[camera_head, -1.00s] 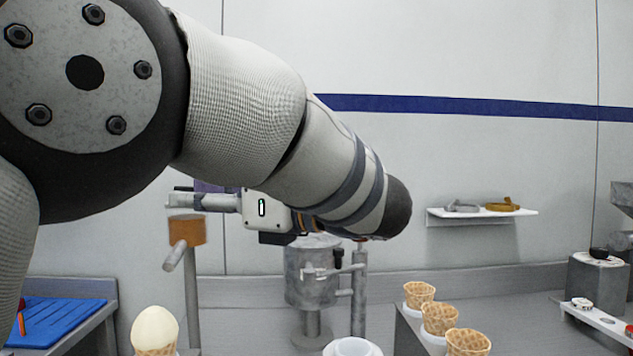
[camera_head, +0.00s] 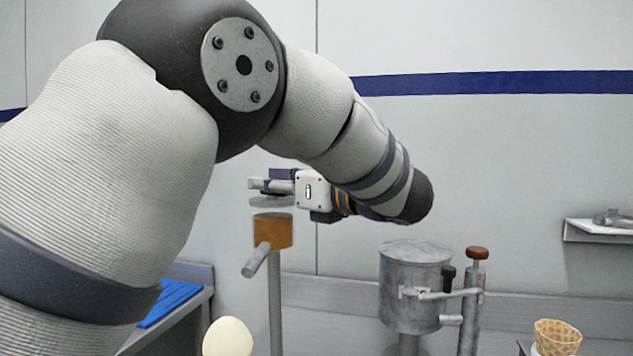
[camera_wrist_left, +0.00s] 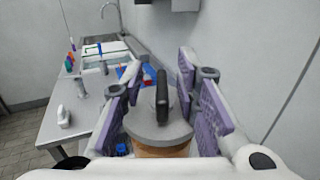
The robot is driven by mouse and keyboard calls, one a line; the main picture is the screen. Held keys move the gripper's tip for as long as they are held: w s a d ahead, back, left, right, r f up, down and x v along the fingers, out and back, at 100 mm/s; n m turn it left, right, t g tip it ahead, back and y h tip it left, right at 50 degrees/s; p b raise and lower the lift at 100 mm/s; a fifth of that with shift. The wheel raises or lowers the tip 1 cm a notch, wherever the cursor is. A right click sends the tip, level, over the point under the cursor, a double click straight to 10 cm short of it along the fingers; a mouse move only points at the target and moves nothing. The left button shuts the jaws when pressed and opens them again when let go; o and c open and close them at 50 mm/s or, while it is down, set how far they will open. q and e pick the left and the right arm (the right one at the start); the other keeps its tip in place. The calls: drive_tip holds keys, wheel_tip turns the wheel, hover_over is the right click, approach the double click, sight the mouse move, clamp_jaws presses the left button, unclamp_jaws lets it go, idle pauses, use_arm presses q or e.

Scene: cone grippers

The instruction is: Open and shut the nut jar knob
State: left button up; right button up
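The nut jar appears to be the orange-brown container (camera_head: 272,231) on a grey post, with a spout sticking out low in front. A round grey lid (camera_head: 271,202) sits above it, with a narrow gap visible between them in the head view. In the left wrist view the lid (camera_wrist_left: 150,131) carries an upright black knob (camera_wrist_left: 161,95). My left gripper (camera_head: 270,185) is at the lid. In the wrist view its purple finger pads (camera_wrist_left: 160,100) stand on either side of the knob, with space on both sides. My right gripper is not in view.
A grey metal canister (camera_head: 415,285) with a valve and a brown-topped post (camera_head: 476,290) stand to the right. A pale scoop (camera_head: 228,337) and a waffle cone (camera_head: 556,338) are in front. A blue tray (camera_head: 172,302) lies at left, and a wall shelf (camera_head: 600,229) is at right.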

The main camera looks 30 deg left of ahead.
use_arm(q)
drive_tip(key=shift+w, duration=0.1)
drive_tip(key=shift+c, duration=0.5)
clamp_jaws()
drive_tip(key=shift+m+t, duration=0.3)
drive_tip(key=shift+t, duration=0.2)
drive_tip(key=m+t+h, duration=0.1)
drive_tip(key=m+t, duration=0.1)
drive_tip(key=t, duration=0.1)
drive_tip(key=m+t+h, duration=0.2)
drive_tip(key=t, duration=0.1)
drive_tip(key=shift+a+f+m+t, duration=0.1)
drive_tip(key=shift+m+t, duration=0.2)
drive_tip(key=shift+t, duration=0.1)
drive_tip(key=m+t+h, duration=0.5)
drive_tip(key=t+h, duration=0.1)
drive_tip(key=shift+m, duration=0.3)
drive_tip(key=shift+m+h, duration=0.3)
drive_tip(key=shift+o, duration=0.5)
unclamp_jaws()
